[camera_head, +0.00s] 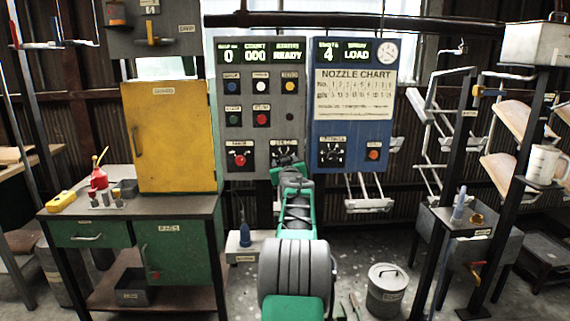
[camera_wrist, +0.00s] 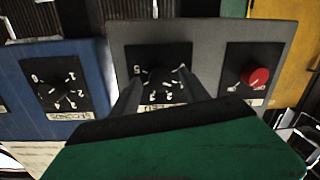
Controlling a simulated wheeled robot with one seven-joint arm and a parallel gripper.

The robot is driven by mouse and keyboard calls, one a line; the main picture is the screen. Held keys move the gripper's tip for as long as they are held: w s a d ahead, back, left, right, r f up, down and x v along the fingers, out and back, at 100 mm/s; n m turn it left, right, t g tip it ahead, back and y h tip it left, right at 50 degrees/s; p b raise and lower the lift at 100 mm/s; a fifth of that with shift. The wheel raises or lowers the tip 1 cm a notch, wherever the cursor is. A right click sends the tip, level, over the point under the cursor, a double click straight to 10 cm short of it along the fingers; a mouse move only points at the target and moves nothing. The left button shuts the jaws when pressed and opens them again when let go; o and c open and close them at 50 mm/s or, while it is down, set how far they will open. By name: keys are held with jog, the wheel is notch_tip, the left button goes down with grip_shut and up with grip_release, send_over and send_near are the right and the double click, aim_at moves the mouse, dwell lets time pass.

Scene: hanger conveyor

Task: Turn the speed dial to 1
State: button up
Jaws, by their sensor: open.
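The speed dial (camera_wrist: 158,76) is a black knob on a black plate with white numbers, low on the grey control panel (camera_head: 262,80). The wrist view shows the panel upside down. My gripper (camera_wrist: 160,88) is open, one finger on each side of the dial's lower plate as pictured. I cannot tell whether the fingers touch the knob. The knob's pointer is too dark to read, and my fingers cover part of the scale. In the head view my gripper (camera_head: 286,164) hides most of the dial. The panel's left display (camera_head: 229,57) reads 0.
Left of the dial is a red knob (camera_head: 239,159). To the right, the blue panel (camera_head: 353,150) has another numbered dial (camera_head: 332,154) and an orange button (camera_head: 373,154). A yellow cabinet (camera_head: 170,130) stands on the left workbench. A lidded bucket (camera_head: 388,288) stands on the floor at right.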

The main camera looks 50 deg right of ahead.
jog(key=b+v, duration=0.1)
jog(key=v, duration=0.6)
jog(key=shift+s+a, duration=0.3)
